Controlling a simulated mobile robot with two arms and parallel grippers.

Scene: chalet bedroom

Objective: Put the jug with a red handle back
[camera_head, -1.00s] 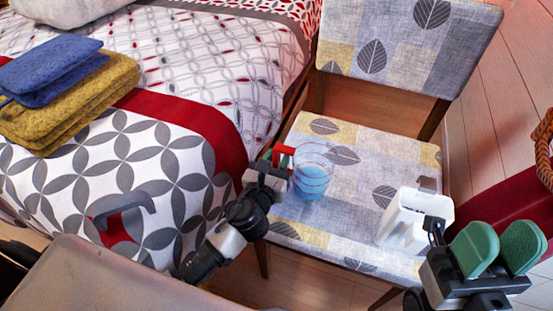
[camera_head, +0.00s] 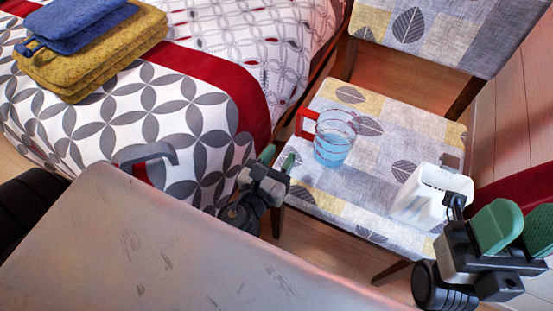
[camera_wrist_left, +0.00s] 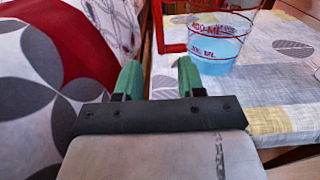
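The clear jug with a red handle (camera_head: 335,138) stands upright on the chair seat (camera_head: 300,195), with blue liquid in it. Its red handle (camera_head: 306,122) points left, toward the bed. My left gripper (camera_head: 278,160) is open and empty, at the seat's left edge, a little short of the handle. In the left wrist view the two green fingers (camera_wrist_left: 159,78) are apart, with the handle (camera_wrist_left: 170,28) and jug (camera_wrist_left: 218,42) beyond them. My right gripper (camera_head: 518,232) is at the lower right, its green pads apart with nothing between them.
A white container (camera_head: 428,196) stands on the seat's right side, close to my right gripper. The chair's backrest (camera_head: 435,28) rises behind. The bed (camera_head: 205,75) lies left, with folded blue and yellow cloths (camera_head: 90,45). The seat between jug and white container is clear.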

